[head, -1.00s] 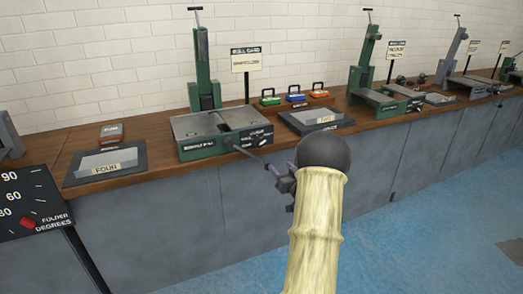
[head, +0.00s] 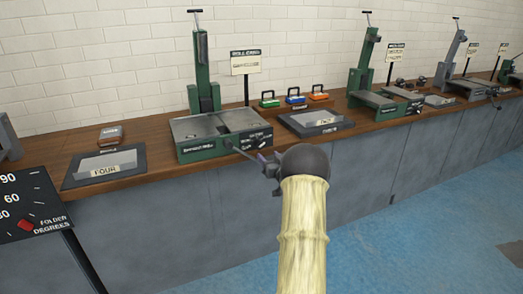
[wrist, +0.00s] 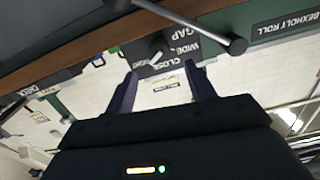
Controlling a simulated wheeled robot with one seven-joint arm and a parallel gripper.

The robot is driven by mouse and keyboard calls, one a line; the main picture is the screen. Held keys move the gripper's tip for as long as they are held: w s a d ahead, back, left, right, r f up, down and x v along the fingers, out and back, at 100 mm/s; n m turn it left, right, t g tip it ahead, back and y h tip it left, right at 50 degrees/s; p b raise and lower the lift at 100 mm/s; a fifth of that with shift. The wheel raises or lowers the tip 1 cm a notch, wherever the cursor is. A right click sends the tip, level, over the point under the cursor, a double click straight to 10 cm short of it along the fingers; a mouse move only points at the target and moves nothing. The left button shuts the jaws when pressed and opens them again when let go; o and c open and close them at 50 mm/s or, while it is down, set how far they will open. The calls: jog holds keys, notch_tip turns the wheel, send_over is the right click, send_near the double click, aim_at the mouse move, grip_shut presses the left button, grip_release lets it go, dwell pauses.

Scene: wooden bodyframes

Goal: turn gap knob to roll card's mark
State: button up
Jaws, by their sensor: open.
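The green bending-roll machine (head: 210,150) stands on the bench, its black gap panel (head: 258,139) facing front right.
A crank rod with a dark ball end (wrist: 237,46) sticks out from the machine's front, close to my fingers. Trays (head: 316,123) and (head: 104,168) lie on either side, with small coloured cases (head: 295,97) behind. The floor in front is clear.

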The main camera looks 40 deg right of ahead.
aim_at(260, 147)
jog(key=x, duration=0.6)
jog(key=shift+w+f, duration=0.1)
jog(key=shift+w, duration=0.25)
jog(key=shift+w+d, duration=0.15)
jog(key=shift+w, duration=0.2)
jog(key=shift+c, duration=0.2)
jog(key=shift+w, duration=0.1)
jog(key=c, duration=0.9)
